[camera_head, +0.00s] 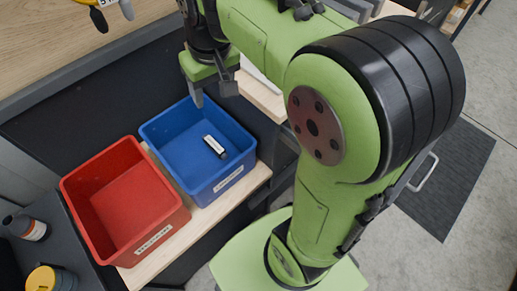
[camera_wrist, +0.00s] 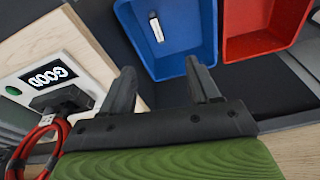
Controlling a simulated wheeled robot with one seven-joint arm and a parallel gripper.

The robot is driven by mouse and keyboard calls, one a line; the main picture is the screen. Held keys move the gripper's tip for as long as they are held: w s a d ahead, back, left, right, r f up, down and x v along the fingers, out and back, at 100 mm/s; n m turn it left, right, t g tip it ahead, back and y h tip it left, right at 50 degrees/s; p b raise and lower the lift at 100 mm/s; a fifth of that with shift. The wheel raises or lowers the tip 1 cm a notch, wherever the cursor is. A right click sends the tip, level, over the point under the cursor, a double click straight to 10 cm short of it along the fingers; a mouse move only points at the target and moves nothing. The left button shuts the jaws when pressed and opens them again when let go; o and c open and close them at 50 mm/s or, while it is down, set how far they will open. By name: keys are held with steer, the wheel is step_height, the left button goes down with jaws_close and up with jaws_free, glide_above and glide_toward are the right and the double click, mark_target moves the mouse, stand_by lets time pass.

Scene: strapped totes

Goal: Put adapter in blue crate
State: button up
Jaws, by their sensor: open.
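The adapter (camera_head: 214,146), a small white and black stick, lies inside the blue crate (camera_head: 234,175) on its floor. It also shows in the wrist view (camera_wrist: 156,28), inside the blue crate (camera_wrist: 207,40). My gripper (camera_head: 213,97) is open and empty, above the back edge of the blue crate in the head view. In the wrist view its two fingers (camera_wrist: 164,85) are spread apart, with nothing between them, and are clear of the adapter.
An empty red crate (camera_head: 165,222) stands left of the blue crate on a wooden board (camera_head: 217,213). A panel with a "GOOD" display (camera_wrist: 48,77) and a red cable (camera_wrist: 45,125) is at left in the wrist view. A bottle (camera_head: 27,228) and yellow-lidded container (camera_head: 42,278) stand lower left.

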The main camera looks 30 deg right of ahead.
steer(key=s+f+t, duration=0.1)
steer(key=s+t, duration=0.2)
steer(key=s, duration=1.3)
steer(key=shift+s+d+f+m, duration=0.25)
steer(key=shift+s+f+m, duration=0.05)
steer(key=shift+s+f, duration=0.1)
